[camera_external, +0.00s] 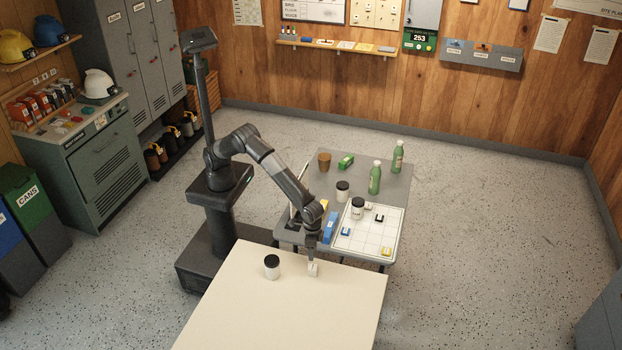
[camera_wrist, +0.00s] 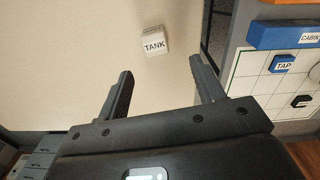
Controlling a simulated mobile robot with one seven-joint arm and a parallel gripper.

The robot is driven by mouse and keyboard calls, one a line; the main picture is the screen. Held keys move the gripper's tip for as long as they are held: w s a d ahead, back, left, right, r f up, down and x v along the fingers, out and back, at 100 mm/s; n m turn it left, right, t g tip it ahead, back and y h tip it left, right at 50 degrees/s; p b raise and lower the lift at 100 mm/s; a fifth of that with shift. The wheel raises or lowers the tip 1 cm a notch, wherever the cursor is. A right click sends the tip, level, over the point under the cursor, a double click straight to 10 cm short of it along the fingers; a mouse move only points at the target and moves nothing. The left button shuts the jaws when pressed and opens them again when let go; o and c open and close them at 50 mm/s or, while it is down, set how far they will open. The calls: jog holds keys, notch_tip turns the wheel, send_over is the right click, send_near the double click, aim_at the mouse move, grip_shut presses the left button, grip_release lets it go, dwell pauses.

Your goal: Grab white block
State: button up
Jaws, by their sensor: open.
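The white block (camera_wrist: 155,42), labelled TANK, lies on the cream table (camera_wrist: 60,60) in the wrist view, just beyond my fingertips. In the external view the white block (camera_external: 313,270) sits near the table's far edge, right below my gripper (camera_external: 311,257). In the wrist view my gripper (camera_wrist: 165,80) is open, with its two fingers spread apart and nothing between them. The block is ahead of the fingers and roughly centred between them. I cannot tell the exact height of the fingers above the table.
Behind is a grey table (camera_external: 385,178) with a white grid board (camera_external: 358,240), small labelled blocks, a blue block (camera_external: 330,227), jars and green bottles (camera_external: 375,178). The front of the cream table is clear.

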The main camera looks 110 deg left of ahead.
aim_at(313, 267)
jog(key=shift+d+f, duration=0.4)
jog(key=shift+f, duration=0.35)
notch_tip(313, 267, down, 5)
jog(key=shift+f, duration=0.15)
jog(key=f, duration=0.5)
jog(key=shift+w, duration=0.25)
jog(key=shift+c, duration=0.2)
jog(key=c, duration=1.1)
